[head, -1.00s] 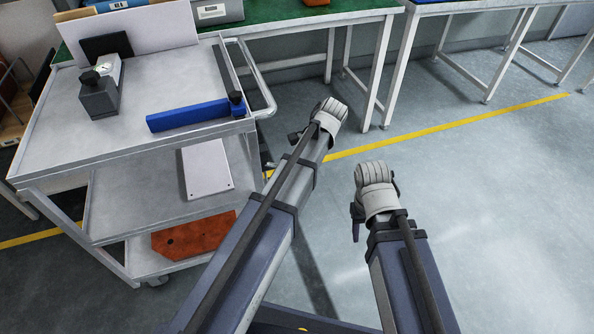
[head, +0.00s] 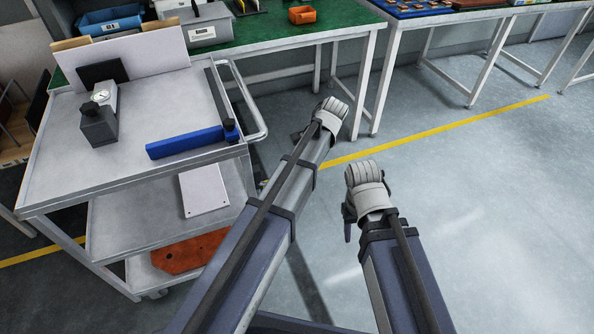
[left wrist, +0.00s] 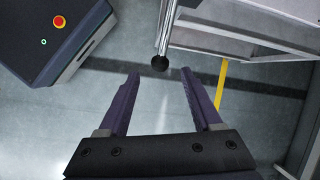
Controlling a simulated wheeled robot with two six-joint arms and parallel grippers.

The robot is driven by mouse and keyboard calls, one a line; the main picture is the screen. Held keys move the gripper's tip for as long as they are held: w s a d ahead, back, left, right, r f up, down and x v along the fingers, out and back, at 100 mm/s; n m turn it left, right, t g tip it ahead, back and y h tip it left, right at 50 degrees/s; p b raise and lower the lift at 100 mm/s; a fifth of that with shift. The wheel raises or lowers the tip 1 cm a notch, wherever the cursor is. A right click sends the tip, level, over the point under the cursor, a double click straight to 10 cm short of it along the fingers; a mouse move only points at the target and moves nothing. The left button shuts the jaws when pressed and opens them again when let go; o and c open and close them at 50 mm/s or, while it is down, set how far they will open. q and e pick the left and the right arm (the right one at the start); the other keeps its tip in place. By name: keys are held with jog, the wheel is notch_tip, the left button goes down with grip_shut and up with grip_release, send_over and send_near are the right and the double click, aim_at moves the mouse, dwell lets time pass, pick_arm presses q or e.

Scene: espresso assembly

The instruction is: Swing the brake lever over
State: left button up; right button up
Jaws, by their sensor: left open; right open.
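A metal rod with a black ball knob (left wrist: 160,63), which looks like the brake lever, comes down from the top in the left wrist view. Its ball lies just beyond the fingertips of my left gripper (left wrist: 160,72), roughly midway between them. The gripper is open and empty, and no finger appears to touch the knob. In the head view my left gripper is mostly hidden by its own wrist beside the cart (head: 50,178), and I cannot make out the lever there. My right gripper (head: 347,227) is open, low over bare floor, holding nothing visible.
The cart carries a blue bar (head: 185,142), a dark grey block (head: 98,125) and a white panel (head: 125,50). A white plate (head: 204,189) and an orange plate (head: 188,257) lie on its lower shelves. A green-topped bench (head: 270,32) stands behind. The floor at right is clear.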

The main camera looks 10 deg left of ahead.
pick_arm(q)
jog(key=shift+c, duration=0.3)
jog(key=shift+s+r+p, duration=0.1)
jog(key=shift+r+p, duration=0.2)
jog(key=shift+p, duration=0.05)
jog(key=shift+c, duration=0.7)
jog(key=r+m+t+h+p, duration=0.1)
jog(key=r+p, duration=0.2)
jog(key=s+d+r+m+t+h+p, duration=0.1)
jog(key=r+p, duration=0.2)
jog(key=p, duration=0.1)
jog(key=d+r+m+t+h+p, duration=0.1)
jog(key=r+m+p, duration=0.1)
jog(key=r+p, duration=0.1)
jog(key=shift+s+r+p, duration=0.3)
jog(key=shift+p, duration=0.35)
grip_shut()
jog(key=shift+w+d+r+m+t+h+p, duration=0.1)
jog(key=shift+d+r+m+t+h+p, duration=0.15)
jog(key=shift+r+m+t+h+p, duration=0.05)
jog(key=shift+f, duration=0.2)
jog(key=a+f+b, duration=0.3)
jog(key=f+b, duration=0.9)
jog(key=shift+w+f+b, duration=0.2)
jog(key=shift+b, duration=0.2)
